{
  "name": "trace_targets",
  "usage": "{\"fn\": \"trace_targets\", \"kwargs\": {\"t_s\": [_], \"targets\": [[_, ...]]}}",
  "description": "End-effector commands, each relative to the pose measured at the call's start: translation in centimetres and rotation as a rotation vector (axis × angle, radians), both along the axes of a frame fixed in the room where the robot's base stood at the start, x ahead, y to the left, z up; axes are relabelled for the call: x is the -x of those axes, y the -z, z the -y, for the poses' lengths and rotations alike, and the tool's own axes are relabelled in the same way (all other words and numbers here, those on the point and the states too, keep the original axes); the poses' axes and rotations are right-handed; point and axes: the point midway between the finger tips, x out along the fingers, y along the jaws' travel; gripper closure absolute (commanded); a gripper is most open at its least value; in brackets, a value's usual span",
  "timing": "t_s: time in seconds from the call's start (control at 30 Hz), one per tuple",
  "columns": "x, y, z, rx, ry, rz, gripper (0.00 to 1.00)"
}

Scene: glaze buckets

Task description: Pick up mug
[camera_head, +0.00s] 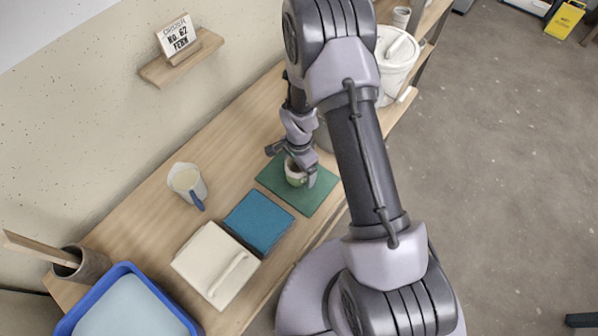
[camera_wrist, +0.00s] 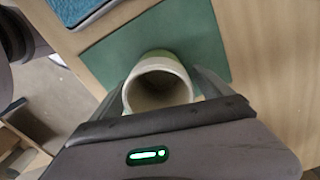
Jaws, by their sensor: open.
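The mug (camera_head: 295,174) is a small pale cup on a green mat (camera_head: 315,196) on the wooden bench. In the wrist view the mug (camera_wrist: 158,82) shows its open rim and an empty-looking inside. My gripper (camera_head: 290,167) is down at the mug with its fingers spread on either side of it. In the wrist view my gripper (camera_wrist: 166,92) has a finger at each side of the mug. I cannot tell whether the fingers touch it.
A blue square (camera_head: 258,222) lies beside the mat, then a white lidded box (camera_head: 213,262). A jug (camera_head: 187,184) with a blue handle stands near the wall. A blue-rimmed basin (camera_head: 172,304) is at the front. A white bucket (camera_head: 396,52) stands at the back.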

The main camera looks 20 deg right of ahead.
Motion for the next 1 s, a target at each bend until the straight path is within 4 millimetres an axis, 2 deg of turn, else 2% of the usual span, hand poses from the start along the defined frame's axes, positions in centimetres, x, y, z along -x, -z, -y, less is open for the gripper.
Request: {"fn": "trace_targets", "kwargs": {"t_s": [0.03, 0.4, 0.47, 0.77, 1.0], "targets": [[0.0, -0.1, 0.0, 0.000, 0.000, 0.000, 0.11], [0.0, -0.1, 0.0, 0.000, 0.000, 0.000, 0.83], [0.0, -0.1, 0.0, 0.000, 0.000, 0.000, 0.93], [0.0, -0.7, 0.0, 0.000, 0.000, 0.001, 0.93], [-0.1, -4.0, 0.0, 0.000, 0.000, 0.002, 0.93]]}}
